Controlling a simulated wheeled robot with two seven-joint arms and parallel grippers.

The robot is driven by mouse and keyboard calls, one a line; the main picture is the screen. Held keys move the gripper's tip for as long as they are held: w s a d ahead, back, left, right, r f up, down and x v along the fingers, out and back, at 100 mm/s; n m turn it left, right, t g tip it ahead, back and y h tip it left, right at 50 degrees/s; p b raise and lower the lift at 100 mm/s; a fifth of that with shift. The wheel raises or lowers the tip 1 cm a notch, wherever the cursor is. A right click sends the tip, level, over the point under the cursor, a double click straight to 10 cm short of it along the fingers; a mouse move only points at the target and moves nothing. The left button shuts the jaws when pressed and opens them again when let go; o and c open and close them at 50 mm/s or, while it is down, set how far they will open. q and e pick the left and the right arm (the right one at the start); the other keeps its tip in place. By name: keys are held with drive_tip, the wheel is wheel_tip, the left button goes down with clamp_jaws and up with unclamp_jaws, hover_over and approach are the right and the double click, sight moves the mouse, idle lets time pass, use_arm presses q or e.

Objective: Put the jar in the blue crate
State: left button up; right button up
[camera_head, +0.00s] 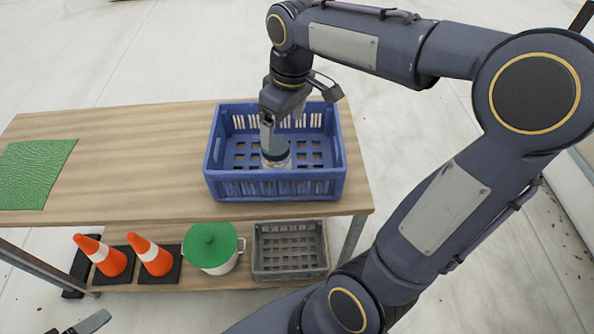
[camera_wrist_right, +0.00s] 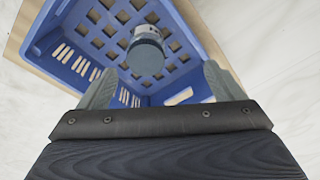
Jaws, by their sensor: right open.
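The jar (camera_head: 276,155), clear with a dark lid, is inside the blue crate (camera_head: 275,190) on the wooden table. In the right wrist view the jar (camera_wrist_right: 146,50) shows lid toward the camera on the crate's slotted floor, and the crate wall (camera_wrist_right: 75,75) surrounds it. My right gripper (camera_head: 283,120) is over the crate, just above the jar; in the right wrist view its two fingers (camera_wrist_right: 155,88) are spread apart with nothing between them, and the jar lies beyond their tips. My left gripper (camera_head: 90,322) shows only in part at the bottom left.
The wooden table (camera_head: 130,170) is clear between the crate and a green mat (camera_head: 32,172) at the left. On the shelf below are two orange cones (camera_head: 105,257), a white pot with a green lid (camera_head: 211,247) and a grey crate (camera_head: 289,250).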

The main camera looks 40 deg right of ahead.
drive_tip(key=s+a+f+m+t+y, duration=0.1)
drive_tip(key=s+a+f+m+t, duration=0.1)
drive_tip(key=s, duration=0.6)
drive_tip(key=s+a+f+m+t+y, duration=0.1)
drive_tip(key=s+a+f+m+t, duration=0.1)
drive_tip(key=s, duration=0.6)
drive_tip(key=shift+a+f+m+t+y, duration=0.15)
drive_tip(key=shift+a+m+t+y, duration=0.2)
drive_tip(key=shift+a+m, duration=0.6)
drive_tip(key=shift+d, duration=0.15)
